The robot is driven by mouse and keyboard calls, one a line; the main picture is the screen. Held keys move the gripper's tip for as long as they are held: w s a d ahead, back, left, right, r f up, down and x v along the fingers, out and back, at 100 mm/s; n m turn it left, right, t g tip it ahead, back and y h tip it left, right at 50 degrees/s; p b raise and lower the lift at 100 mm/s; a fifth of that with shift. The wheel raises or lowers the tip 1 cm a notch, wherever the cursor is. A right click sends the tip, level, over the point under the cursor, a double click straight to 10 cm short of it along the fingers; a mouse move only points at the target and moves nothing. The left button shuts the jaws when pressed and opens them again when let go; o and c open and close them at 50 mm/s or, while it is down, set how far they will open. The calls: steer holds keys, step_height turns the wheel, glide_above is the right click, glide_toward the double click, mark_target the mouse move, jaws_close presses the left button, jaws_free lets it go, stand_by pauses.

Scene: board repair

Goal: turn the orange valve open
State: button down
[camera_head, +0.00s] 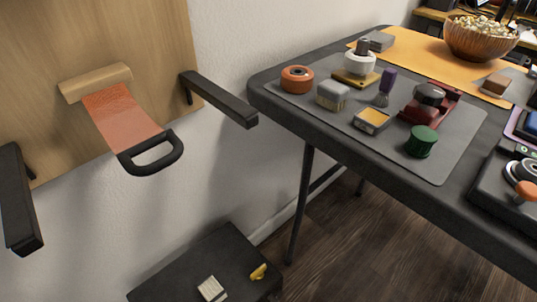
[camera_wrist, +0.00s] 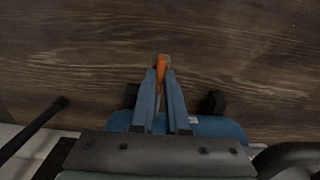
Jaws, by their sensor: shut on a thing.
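In the wrist view, my gripper (camera_wrist: 162,66) has its two blue fingers close together. They are shut on a narrow orange piece (camera_wrist: 161,63). Most of this piece is hidden between the fingers, so I cannot tell from its shape whether it is the valve. In the head view, an orange knob-like part (camera_head: 526,190) sits on a dark device (camera_head: 490,196) at the right edge, cut off by the frame. I cannot tell if that is the valve. My gripper does not show in the head view.
A dark table (camera_head: 290,131) holds a grey mat (camera_head: 440,168) with several small items and a wooden bowl (camera_head: 480,40). A wall board (camera_head: 150,35) carries an orange-red strap (camera_head: 121,112) with a black handle (camera_head: 150,154). A black low box (camera_head: 190,270) stands below. Dark wood floor lies beneath.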

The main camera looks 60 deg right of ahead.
steer(key=c, duration=0.9)
jaws_free()
step_height(320, 180, up, 13)
steer(key=p, duration=0.9)
steer(key=shift+f, duration=0.1)
